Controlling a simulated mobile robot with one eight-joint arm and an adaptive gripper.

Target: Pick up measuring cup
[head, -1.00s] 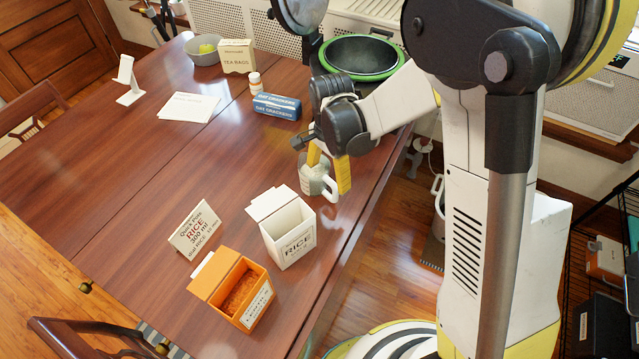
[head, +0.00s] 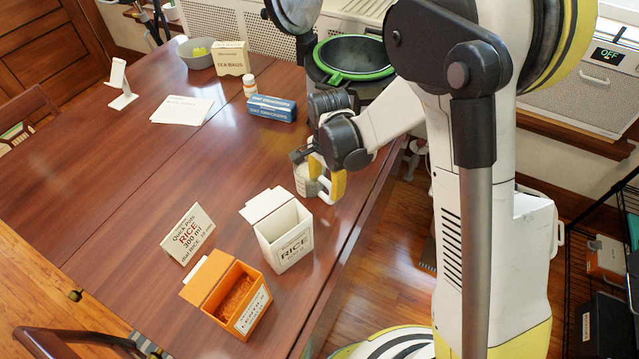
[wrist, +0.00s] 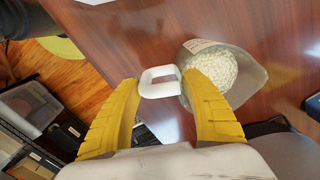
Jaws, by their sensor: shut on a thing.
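The measuring cup (head: 303,180) is a pale, see-through cup with a white loop handle. It is near the right edge of the table, behind the white rice box. In the wrist view the cup (wrist: 238,80) holds white grains, and its handle (wrist: 160,82) lies between the yellow fingers. My gripper (head: 328,177) is shut on the handle; it also shows in the wrist view (wrist: 165,105). The black wrist hides part of the cup in the head view. I cannot tell whether the cup touches the table.
An open white rice box (head: 285,240), an orange box (head: 238,300) with reddish contents and a recipe card (head: 188,234) stand in front. A blue cracker box (head: 272,108), a small bottle (head: 249,85) and a green-rimmed pot (head: 354,58) are behind. The table's left middle (head: 120,190) is clear.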

